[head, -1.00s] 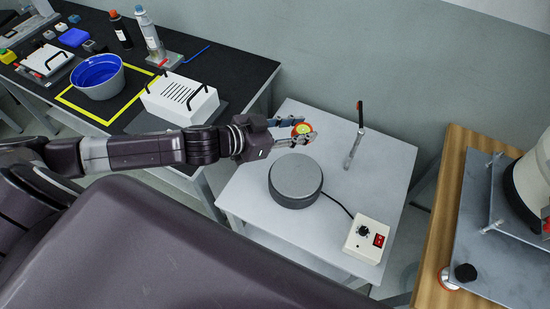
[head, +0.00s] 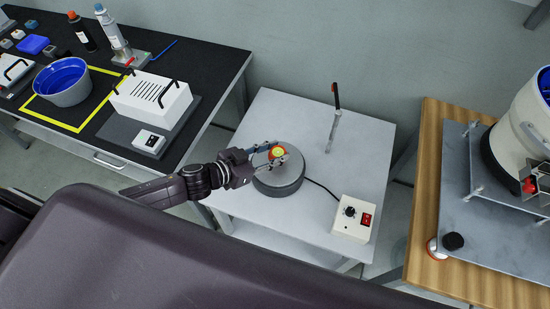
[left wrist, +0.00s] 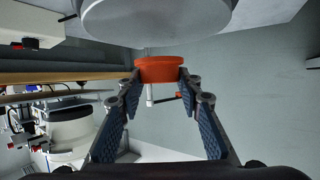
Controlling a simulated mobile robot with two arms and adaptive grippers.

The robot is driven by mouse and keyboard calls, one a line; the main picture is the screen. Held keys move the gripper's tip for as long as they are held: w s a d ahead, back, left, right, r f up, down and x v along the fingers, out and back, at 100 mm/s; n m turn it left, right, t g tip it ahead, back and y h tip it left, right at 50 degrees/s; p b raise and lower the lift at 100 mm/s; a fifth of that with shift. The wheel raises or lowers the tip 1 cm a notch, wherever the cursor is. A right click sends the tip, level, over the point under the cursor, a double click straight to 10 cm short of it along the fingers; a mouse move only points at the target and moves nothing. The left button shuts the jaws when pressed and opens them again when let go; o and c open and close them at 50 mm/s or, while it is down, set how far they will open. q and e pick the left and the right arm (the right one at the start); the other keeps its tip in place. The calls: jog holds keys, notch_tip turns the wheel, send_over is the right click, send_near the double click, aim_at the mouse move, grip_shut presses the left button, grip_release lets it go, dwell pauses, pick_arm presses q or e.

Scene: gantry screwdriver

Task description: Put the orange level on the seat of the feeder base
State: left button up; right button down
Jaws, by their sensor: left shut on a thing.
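The orange level (head: 277,152), a small round piece with a yellow-green centre, is held between the fingertips of my left gripper (head: 275,154). In the left wrist view the orange level (left wrist: 158,69) sits between both fingers of my left gripper (left wrist: 158,75). The feeder base (head: 279,183) appears to be the dark grey round drum on the white table; the level overlaps its top in the head view. In the left wrist view its pale round face (left wrist: 150,22) shows just beyond the level, with a narrow visible gap. My right gripper is not in view.
A control box (head: 353,219) with a red switch is cabled to the drum. An upright rod with a red tip (head: 335,115) stands behind it. A black bench (head: 215,65) stands at left. A wooden table (head: 425,190) with a machine stands at right.

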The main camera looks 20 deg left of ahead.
pick_arm(q)
jog(key=shift+f, duration=1.55)
jog(key=shift+f+b, duration=0.15)
jog(key=shift+b, duration=0.2)
jog(key=o, duration=1.2)
jog(key=shift+s+a+r, duration=0.1)
jog(key=shift+s+r, duration=0.05)
jog(key=shift+r, duration=0.05)
jog(key=v, duration=1.1)
jog(key=shift+s+a+r, duration=0.1)
jog(key=shift+s+a, duration=0.1)
jog(key=shift+a, duration=0.05)
